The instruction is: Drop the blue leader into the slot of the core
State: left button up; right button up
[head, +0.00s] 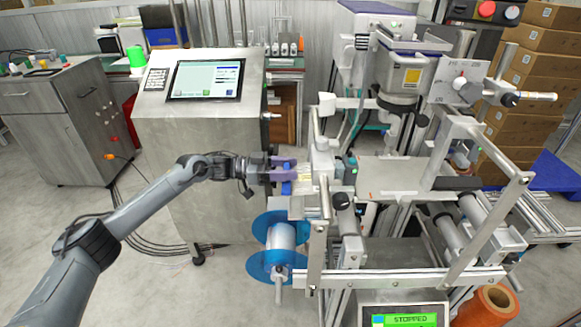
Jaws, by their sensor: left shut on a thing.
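My left gripper (285,169) reaches in from the left and is shut at the left side of the machine. A small blue piece, which looks like the blue leader (287,187), shows at and just below its fingers. The fingers hide part of it. Below the gripper, a reel with two blue flanges (262,265) is mounted on a spindle. Its pale core (281,237) shows between the flanges. The leader is above the core and looks apart from it. I cannot make out the slot in the core. My right gripper is not in view.
The metal machine frame (400,281) stands close right of the reel. A steel cabinet with a touch screen (206,80) stands behind my left arm. A display reading STOPPED (404,320) and an orange roll (490,306) are at the front. Open floor lies left of the reel.

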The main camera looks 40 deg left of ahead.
pick_arm(q)
jog(key=s+a+f, duration=0.4)
jog(key=s+a, duration=0.1)
jog(key=a, duration=0.1)
dwell(1.5)
jog(key=shift+f, duration=0.1)
jog(key=s+a+f+b, duration=0.2)
jog(key=s+a+f, duration=0.3)
jog(key=a, duration=0.3)
jog(key=shift+s+f+b, duration=0.25)
jog(key=shift+s+b, duration=0.15)
jog(key=shift+s, duration=0.4)
dwell(1.5)
jog(key=shift+s+a, duration=0.1)
dwell(0.4)
